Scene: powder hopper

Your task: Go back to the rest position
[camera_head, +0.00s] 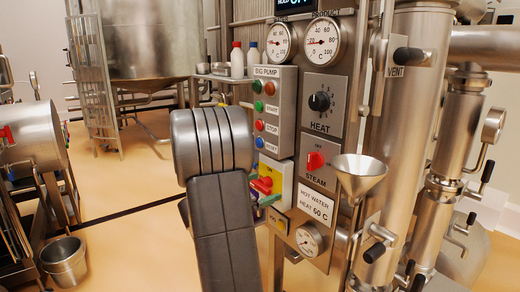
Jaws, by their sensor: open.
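My arm rises from the bottom centre, with a dark grey link and a rounded metal joint in front of the control panel. My gripper cannot be made out; it is hidden behind the arm or outside the picture. The metal hopper funnel (359,173) stands upright right of the panel, with its stem going down.
The panel has a pump button box (272,107), a black heat knob (319,101), a red steam knob (315,161) and gauges. Thick pipes (405,140) with valve handles stand at right. A bucket (64,262) is at lower left. Open orange floor (135,215) lies left of the arm.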

